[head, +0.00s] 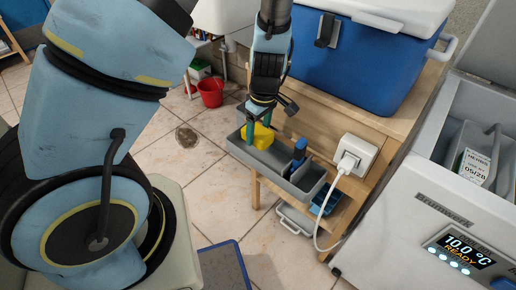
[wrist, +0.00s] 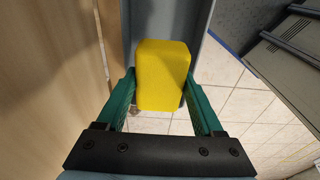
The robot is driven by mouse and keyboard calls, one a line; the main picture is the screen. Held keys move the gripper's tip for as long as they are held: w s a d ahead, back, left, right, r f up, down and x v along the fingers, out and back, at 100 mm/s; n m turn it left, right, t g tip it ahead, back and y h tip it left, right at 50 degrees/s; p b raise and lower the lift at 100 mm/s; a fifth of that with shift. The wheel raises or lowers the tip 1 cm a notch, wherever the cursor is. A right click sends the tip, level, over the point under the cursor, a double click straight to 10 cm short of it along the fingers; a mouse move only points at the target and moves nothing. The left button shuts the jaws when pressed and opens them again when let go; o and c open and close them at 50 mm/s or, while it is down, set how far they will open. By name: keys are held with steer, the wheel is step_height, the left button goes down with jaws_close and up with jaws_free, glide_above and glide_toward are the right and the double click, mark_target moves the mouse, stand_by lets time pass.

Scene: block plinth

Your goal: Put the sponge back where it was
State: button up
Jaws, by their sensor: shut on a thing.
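The yellow sponge (head: 262,137) is in my gripper (head: 257,131). The wrist view shows the sponge (wrist: 163,75) between my two green fingers (wrist: 162,88), with a finger against each side. My gripper points down over the grey divided tray (head: 267,166) on the side of the wooden stand. The sponge is at the tray's far-left end, within or just above its long compartment. I cannot tell whether it touches the tray floor.
A blue-handled item (head: 299,152) stands in the tray near a divider. A white socket box (head: 354,154) with plug and cord is on the wooden stand (head: 318,120), beside a blue cooler (head: 345,65). A white appliance (head: 440,200) is at right. A red bucket (head: 210,92) stands on the floor.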

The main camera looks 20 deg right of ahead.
mark_target(258, 153)
steer(key=shift+f, duration=2.7)
steer(key=shift+f+b, duration=0.15)
steer(key=shift+b, duration=0.2)
steer(key=o, duration=1)
steer(key=r, duration=0.4)
steer(key=s+r+p, duration=0.1)
steer(key=r, duration=0.3)
steer(key=r+p, duration=0.1)
steer(key=r, duration=0.3)
steer(key=shift+s+d+r, duration=0.15)
steer(key=shift+d, duration=0.2)
steer(key=a+r+m, duration=0.2)
steer(key=a+r, duration=0.2)
steer(key=a, duration=0.4)
steer(key=w+a+r+m, duration=0.1)
steer(key=a+r, duration=0.3)
steer(key=a, duration=0.5)
steer(key=w+a+r+m, duration=0.1)
steer(key=a+r+m, duration=0.3)
steer(key=a, duration=0.5)
steer(key=shift+w+h, duration=0.25)
steer(key=shift+h, duration=0.15)
